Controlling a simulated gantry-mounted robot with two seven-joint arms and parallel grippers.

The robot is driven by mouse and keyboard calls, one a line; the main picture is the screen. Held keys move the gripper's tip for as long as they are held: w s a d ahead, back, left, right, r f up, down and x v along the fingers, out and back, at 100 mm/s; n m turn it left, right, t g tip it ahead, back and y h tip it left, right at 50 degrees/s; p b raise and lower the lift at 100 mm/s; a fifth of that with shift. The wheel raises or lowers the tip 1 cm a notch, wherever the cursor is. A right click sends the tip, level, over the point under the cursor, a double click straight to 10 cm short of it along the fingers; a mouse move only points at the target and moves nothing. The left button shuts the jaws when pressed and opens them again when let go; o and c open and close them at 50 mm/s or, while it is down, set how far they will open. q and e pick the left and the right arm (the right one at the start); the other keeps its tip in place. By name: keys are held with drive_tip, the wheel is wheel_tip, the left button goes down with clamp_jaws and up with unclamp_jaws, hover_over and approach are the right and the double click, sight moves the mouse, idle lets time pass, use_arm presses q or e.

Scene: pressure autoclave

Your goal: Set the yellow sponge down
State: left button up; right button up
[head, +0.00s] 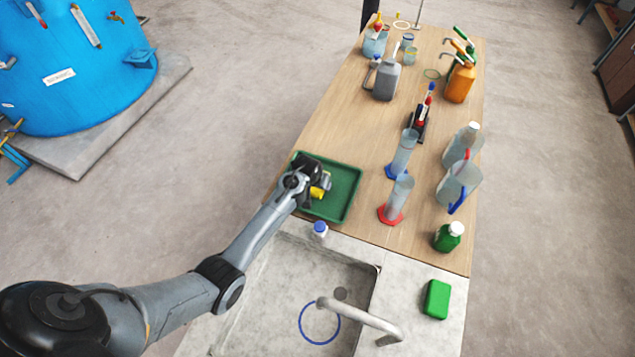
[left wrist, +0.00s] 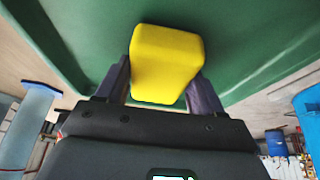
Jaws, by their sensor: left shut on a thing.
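The yellow sponge (head: 317,192) is held by my left gripper (head: 322,183) over the green tray (head: 345,197) on the wooden table. In the left wrist view the yellow sponge (left wrist: 167,62) sits between the two dark fingers of my left gripper (left wrist: 166,80), which are shut on its sides. The green tray's surface (left wrist: 240,40) fills the background behind the sponge there. I cannot tell whether the sponge touches the tray floor. My right gripper is in neither view.
A small white bottle with a blue cap (head: 320,230) stands just in front of the tray, beside the sink (head: 290,280). Measuring cylinders with a blue base (head: 402,155) and a red base (head: 397,197) stand right of the tray. A green sponge (head: 437,299) lies right of the sink.

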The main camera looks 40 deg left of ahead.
use_arm(q)
drive_tip(key=shift+f, duration=0.15)
drive_tip(key=o, duration=0.9)
drive_tip(key=shift+o, duration=0.2)
